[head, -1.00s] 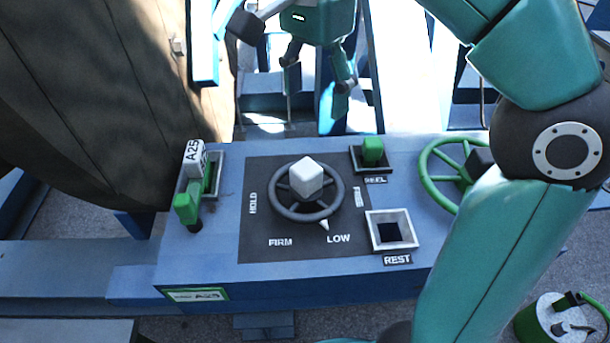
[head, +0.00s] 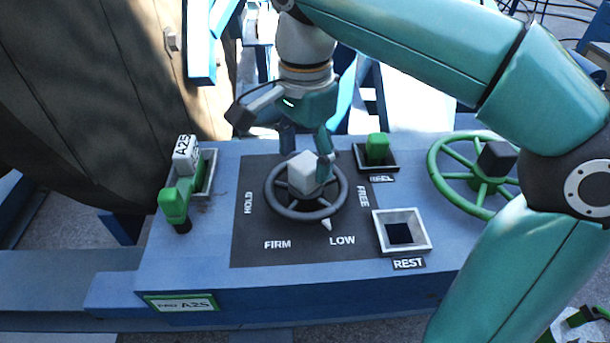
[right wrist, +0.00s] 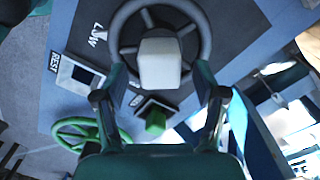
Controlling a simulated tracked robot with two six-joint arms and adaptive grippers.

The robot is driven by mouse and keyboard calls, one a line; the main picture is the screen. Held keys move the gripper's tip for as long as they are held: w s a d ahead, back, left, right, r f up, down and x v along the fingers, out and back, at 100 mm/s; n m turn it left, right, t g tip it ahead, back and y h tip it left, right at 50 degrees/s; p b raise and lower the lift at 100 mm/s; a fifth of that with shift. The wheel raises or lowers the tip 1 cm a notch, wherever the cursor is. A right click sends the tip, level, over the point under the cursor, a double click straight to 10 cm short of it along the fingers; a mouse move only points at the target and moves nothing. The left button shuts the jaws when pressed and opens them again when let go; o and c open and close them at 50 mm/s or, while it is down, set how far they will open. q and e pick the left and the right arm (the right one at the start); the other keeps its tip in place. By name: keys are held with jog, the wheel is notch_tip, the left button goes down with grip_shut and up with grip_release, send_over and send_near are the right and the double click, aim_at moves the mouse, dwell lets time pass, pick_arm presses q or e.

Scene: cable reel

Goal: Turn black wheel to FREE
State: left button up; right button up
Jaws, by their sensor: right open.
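The black wheel (head: 278,201) lies on a dark panel on the blue console, with a pale block-shaped knob (head: 303,174) standing on it. Its white pointer (head: 327,224) points toward LOW. The FREE label (head: 362,196) is at the panel's right side. My right gripper (head: 307,160) is open just behind the knob, with one finger at the knob's right side in the head view. In the right wrist view the knob (right wrist: 162,63) is ahead between the spread fingers (right wrist: 160,95), and the wheel (right wrist: 125,20) shows around it. My left gripper is not in view.
A green handwheel (head: 438,172) with a black knob is on the right. A green block sits in the REEL socket (head: 377,152). The REST socket (head: 402,232) looks empty.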

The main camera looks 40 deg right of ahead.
jog(key=shift+f, duration=1.75)
grip_shut()
